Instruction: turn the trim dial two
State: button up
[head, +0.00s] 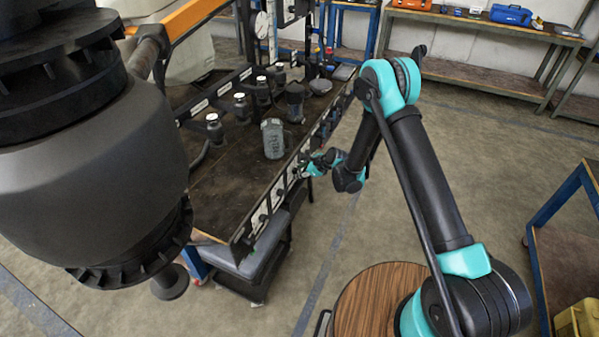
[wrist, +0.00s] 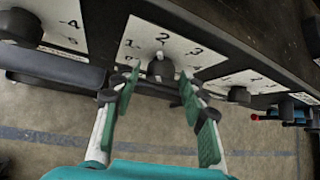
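A row of black dials on white numbered plates runs along the bench's front panel. In the wrist view, one dial (wrist: 160,69) sits centrally under its plate's 1, 2 and 3, with a pale mark on its top side, toward the 2. I cannot read which dial is trim dial two. My gripper (wrist: 158,84) is open, its green-padded fingers on either side of this central dial. Whether the pads touch it is unclear. In the head view my gripper (head: 304,169) is at the panel (head: 265,208), too small to show the dial there.
Neighbouring dials sit left (wrist: 20,27) and right (wrist: 238,95) of the central one. A red-tipped part (wrist: 268,115) is farther right. On the bench (head: 225,190) stand a grey-green jug (head: 273,139) and several dark bottles. A large dark rounded body (head: 90,170) fills the head view's left.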

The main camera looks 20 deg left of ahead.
grip_shut()
jog(key=shift+w+d+m+g, duration=0.1)
jog(key=shift+w+m+g, duration=0.15)
jog(key=shift+m+g, duration=0.55)
jog(key=g, duration=0.1)
jog(key=m+g, duration=0.1)
jog(key=g, duration=0.1)
jog(key=shift+w+g+y, duration=0.25)
jog(key=shift+g+y, duration=0.05)
jog(key=shift+g, duration=0.1)
jog(key=shift+w+f+m+g+y, duration=0.15)
jog(key=shift+m+g+y, duration=0.2)
jog(key=shift+m+g, duration=0.7)
jog(key=shift+w+f+m+g+y, duration=0.15)
jog(key=shift+m+g+y, duration=0.35)
jog(key=shift+g, duration=0.85)
jog(key=shift+m, duration=0.25)
